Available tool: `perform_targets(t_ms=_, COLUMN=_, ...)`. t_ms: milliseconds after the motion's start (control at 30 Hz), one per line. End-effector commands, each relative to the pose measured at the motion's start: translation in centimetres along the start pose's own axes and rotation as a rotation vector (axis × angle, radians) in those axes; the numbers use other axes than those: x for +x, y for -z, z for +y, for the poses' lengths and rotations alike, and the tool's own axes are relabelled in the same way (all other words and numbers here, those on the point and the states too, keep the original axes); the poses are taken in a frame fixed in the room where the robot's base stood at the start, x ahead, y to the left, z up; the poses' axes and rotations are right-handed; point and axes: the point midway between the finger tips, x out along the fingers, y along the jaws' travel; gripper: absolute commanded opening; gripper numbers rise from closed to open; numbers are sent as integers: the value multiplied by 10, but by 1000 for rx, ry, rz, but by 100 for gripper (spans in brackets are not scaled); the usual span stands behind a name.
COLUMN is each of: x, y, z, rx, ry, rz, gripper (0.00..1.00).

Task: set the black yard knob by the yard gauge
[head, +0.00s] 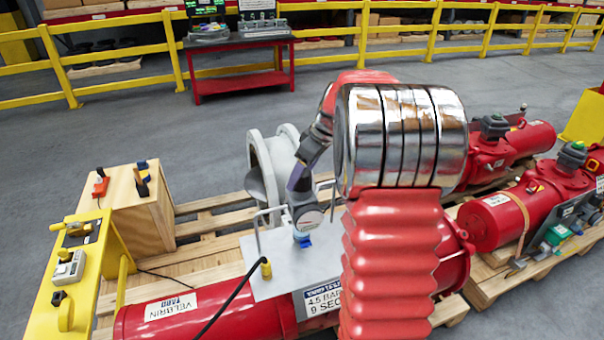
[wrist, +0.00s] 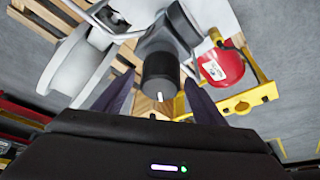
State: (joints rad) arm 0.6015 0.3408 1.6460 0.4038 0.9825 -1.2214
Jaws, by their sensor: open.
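The black knob (wrist: 160,68) is a dark cylinder on a grey regulator body, seen in the wrist view between my two fingers. A small white mark shows near its end. My gripper (wrist: 158,100) is open, with one dark finger on each side of the knob; I see no clear contact. In the head view my gripper (head: 299,180) points down just above the yard gauge (head: 311,218), a round pale dial on the grey regulator. The knob is not clear there, and the dial reading is too small to read. A blue fitting (head: 303,241) sits below the gauge.
Metal hoop handles (head: 266,215) rise from the grey plate (head: 268,282) beside the regulator. A red cylinder (head: 200,310) lies below. A yellow panel (head: 72,275) and wooden box (head: 140,205) stand left, a grey flanged spool (head: 268,165) behind. My arm hides the centre right.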

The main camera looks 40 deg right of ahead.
Motion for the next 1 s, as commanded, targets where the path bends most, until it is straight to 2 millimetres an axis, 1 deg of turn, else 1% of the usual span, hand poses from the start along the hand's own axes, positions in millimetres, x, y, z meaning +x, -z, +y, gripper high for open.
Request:
perform_targets(t_ms=67, x=0, y=0, z=0, rx=0, ry=0, rz=0, gripper=64)
perform_targets(t_ms=633, x=0, y=1, z=0, rx=-2, ry=0, rz=0, gripper=24)
perform_targets(t_ms=1000, x=0, y=1, z=0, rx=33, ry=-16, rz=1, gripper=23)
